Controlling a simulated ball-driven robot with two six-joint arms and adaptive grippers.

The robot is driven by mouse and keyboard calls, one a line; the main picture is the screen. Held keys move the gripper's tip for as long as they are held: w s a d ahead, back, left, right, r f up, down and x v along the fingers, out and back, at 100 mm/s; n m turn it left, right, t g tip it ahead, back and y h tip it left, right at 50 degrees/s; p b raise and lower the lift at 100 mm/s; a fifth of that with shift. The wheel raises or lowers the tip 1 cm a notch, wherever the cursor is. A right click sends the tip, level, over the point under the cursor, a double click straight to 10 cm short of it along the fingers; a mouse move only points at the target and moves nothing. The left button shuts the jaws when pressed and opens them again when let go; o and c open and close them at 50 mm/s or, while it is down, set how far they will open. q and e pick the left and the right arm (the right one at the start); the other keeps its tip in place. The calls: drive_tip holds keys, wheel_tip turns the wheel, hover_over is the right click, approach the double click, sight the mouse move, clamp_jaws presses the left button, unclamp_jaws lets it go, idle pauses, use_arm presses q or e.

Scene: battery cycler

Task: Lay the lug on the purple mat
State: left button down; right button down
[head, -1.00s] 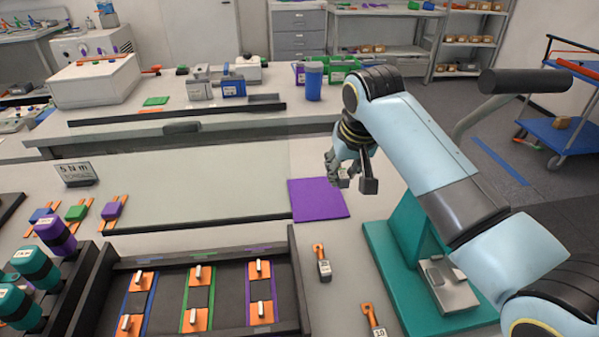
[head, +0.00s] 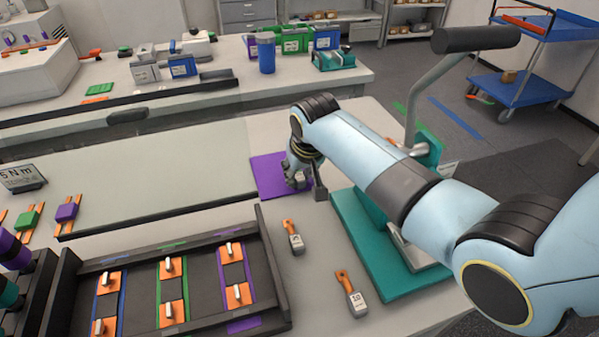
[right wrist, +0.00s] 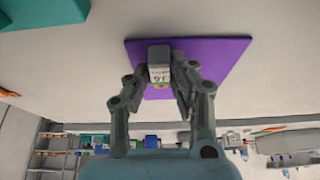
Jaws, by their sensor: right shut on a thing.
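The purple mat (head: 265,172) lies flat on the bench, left of the teal stand. It also fills much of the upper middle of the right wrist view (right wrist: 218,62). My right gripper (head: 305,187) is low over the mat's right part. In the right wrist view its fingers (right wrist: 172,84) are shut on the lug (right wrist: 159,66), a small grey block with a white numbered label. The lug is over the mat; I cannot tell whether it touches it. The fingers hide part of it.
Two orange-and-grey labelled pieces (head: 292,237) (head: 350,293) lie on the bench in front of the mat. A black tray (head: 200,262) with orange parts is at the front left. A teal stand (head: 375,250) is close on the right.

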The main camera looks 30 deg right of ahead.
drive_tip(key=shift+f, duration=0.1)
drive_tip(key=c, duration=1.1)
unclamp_jaws()
drive_tip(key=shift+c, duration=0.2)
use_arm(q)
drive_tip(key=shift+s+f, duration=0.1)
drive_tip(key=shift+s, duration=0.3)
use_arm(e)
drive_tip(key=shift+s+r, duration=0.1)
drive_tip(key=shift+r, duration=0.25)
use_arm(q)
drive_tip(key=shift+r+p, duration=0.35)
drive_tip(key=shift+r, duration=0.05)
use_arm(e)
drive_tip(key=v, duration=1.1)
drive_tip(key=shift+s+r, duration=0.2)
drive_tip(key=shift+r, duration=0.05)
drive_tip(key=shift+a, duration=0.15)
